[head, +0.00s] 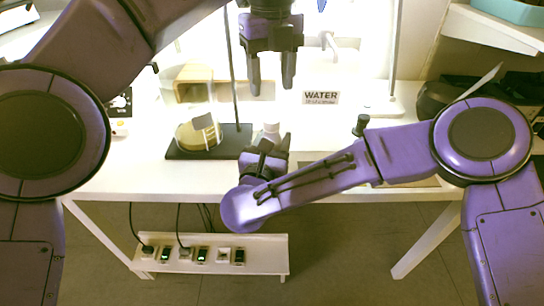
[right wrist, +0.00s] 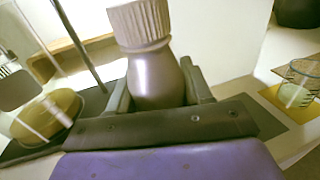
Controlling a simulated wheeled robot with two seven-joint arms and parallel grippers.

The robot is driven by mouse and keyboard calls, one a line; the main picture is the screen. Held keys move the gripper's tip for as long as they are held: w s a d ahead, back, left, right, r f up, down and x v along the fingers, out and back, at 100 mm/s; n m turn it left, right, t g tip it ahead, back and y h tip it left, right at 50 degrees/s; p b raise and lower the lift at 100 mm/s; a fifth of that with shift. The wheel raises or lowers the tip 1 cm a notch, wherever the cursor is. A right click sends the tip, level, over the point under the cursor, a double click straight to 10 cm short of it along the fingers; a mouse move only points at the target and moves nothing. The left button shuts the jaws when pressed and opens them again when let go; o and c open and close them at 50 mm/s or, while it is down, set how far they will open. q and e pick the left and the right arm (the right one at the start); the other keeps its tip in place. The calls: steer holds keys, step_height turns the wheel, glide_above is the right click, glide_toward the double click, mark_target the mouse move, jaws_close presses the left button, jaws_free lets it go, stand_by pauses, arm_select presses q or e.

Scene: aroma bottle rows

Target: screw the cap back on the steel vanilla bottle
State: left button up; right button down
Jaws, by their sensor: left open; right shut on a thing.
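The steel bottle (right wrist: 155,80) has a rounded shoulder and stands between the fingers of my right gripper (right wrist: 158,95), which is shut on it. A pale ribbed cap (right wrist: 140,22) sits on its neck in the right wrist view; whether it is screwed tight I cannot tell. In the head view the bottle's pale top (head: 271,127) shows just beyond my right gripper (head: 266,143), its lower part hidden. My left gripper (head: 271,85) is open and empty, pointing down above and behind the bottle, apart from the cap. The label is not readable.
A dark stand base (head: 175,154) with a pole and a round tan-filled vessel (head: 198,134) is left of the bottle. A WATER sign (head: 321,97) stands behind, right. A small dark-topped object (head: 361,124) is at right. A glass cup (right wrist: 298,88) shows in the right wrist view.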

mark_target(272, 119)
arm_select(q)
step_height(272, 119, down, 8)
stand_by(0.5)
jaws_close()
steer(key=shift+o, duration=0.7)
jaws_free()
